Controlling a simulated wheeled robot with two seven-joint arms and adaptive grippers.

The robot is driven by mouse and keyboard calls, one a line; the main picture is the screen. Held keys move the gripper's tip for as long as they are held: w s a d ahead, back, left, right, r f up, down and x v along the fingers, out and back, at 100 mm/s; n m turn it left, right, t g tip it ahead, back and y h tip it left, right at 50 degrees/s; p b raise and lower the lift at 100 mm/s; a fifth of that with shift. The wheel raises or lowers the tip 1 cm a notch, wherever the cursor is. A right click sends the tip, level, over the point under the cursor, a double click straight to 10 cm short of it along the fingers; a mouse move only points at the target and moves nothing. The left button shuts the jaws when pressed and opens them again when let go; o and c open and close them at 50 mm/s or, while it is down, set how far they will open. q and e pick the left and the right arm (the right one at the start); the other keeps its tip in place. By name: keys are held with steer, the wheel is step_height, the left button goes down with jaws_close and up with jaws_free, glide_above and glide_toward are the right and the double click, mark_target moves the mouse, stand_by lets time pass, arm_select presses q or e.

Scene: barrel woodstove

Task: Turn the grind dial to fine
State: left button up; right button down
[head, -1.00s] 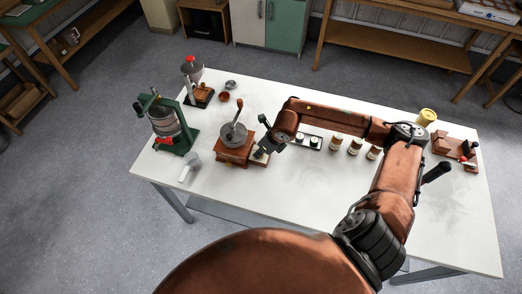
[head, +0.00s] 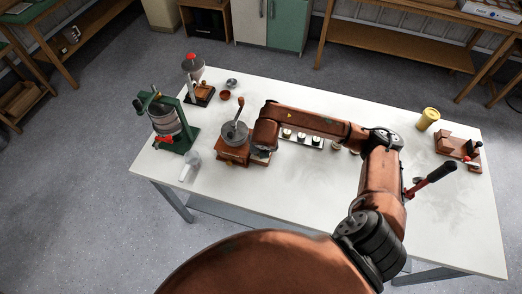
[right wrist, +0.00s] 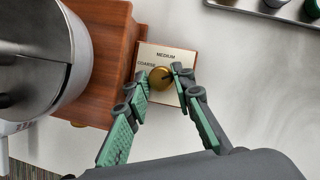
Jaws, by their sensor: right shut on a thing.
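The wooden coffee grinder (head: 233,150) with a metal hopper and a crank stands on the white table. In the right wrist view its brown wooden body (right wrist: 112,60) carries a pale dial plate (right wrist: 186,58) reading COARSE at left and MEDIUM at top. Any marking on the right is hidden by a finger. The round brass grind dial (right wrist: 159,77) sits on this plate, and I cannot tell where it points. My right gripper (right wrist: 160,80) is shut on the dial, one finger on each side. In the head view my right arm hides the gripper. My left gripper is not in view.
Another grinder with a red knob (head: 198,78) and small bowls are behind. A tray of jars (head: 302,138) lies right. A yellow canister (head: 428,119) stands far right. The front table is mostly clear.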

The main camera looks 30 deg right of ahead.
steer(key=shift+m, duration=0.3)
steer(key=c, duration=1.7)
jaws_free()
steer(key=shift+o, duration=0.2)
steer(key=shift+a+r, duration=0.1)
steer(key=v, duration=0.7)
steer(key=shift+r, duration=0.4)
steer(key=shift+s, duration=0.1)
